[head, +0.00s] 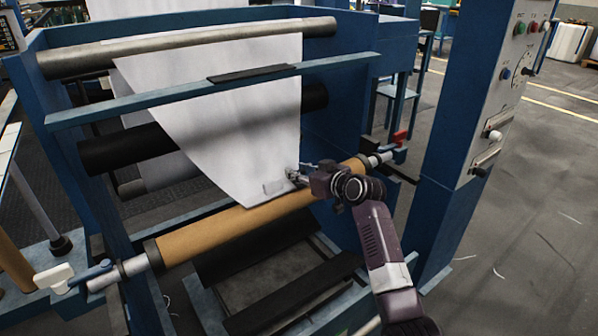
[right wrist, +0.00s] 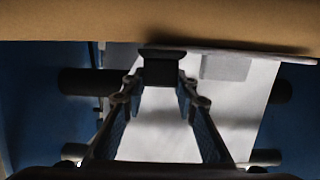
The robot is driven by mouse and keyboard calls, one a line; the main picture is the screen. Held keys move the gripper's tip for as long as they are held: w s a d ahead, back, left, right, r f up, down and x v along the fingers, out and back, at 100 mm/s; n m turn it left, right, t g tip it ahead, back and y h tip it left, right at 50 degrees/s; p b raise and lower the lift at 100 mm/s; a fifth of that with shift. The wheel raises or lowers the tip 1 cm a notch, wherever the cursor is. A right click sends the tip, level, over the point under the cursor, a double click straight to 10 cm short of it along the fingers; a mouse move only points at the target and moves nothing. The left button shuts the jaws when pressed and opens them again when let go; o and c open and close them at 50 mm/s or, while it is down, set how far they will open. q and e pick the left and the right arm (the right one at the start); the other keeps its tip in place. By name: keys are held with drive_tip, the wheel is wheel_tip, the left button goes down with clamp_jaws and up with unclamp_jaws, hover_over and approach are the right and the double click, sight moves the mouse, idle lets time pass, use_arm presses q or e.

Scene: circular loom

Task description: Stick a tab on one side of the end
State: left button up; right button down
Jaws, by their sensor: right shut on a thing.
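The white sheet (head: 225,95) hangs from the upper rollers and narrows to its lower end, which lies at the brown core (head: 215,232). A small pale grey tab (head: 274,188) lies flat near the end's edge; it also shows in the right wrist view (right wrist: 226,67). My right gripper (head: 295,178) is at the right part of the end, beside the tab. Its fingertips (right wrist: 161,67) meet at the sheet's edge, and it appears shut on the sheet's end. The fingers hide the exact grip. My left gripper is out of view.
A blue crossbar (head: 150,101) with a dark strip (head: 252,74) spans above the sheet. Dark rollers sit behind it. The core's shaft has a red lever (head: 400,137) at right and a white handle (head: 54,276) at left. A blue control column (head: 460,120) stands at right.

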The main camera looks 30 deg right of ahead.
drive_tip(key=c, duration=1.5)
unclamp_jaws()
drive_tip(key=shift+f, duration=0.2)
drive_tip(key=shift+o, duration=0.2)
drive_tip(key=v, duration=1.2)
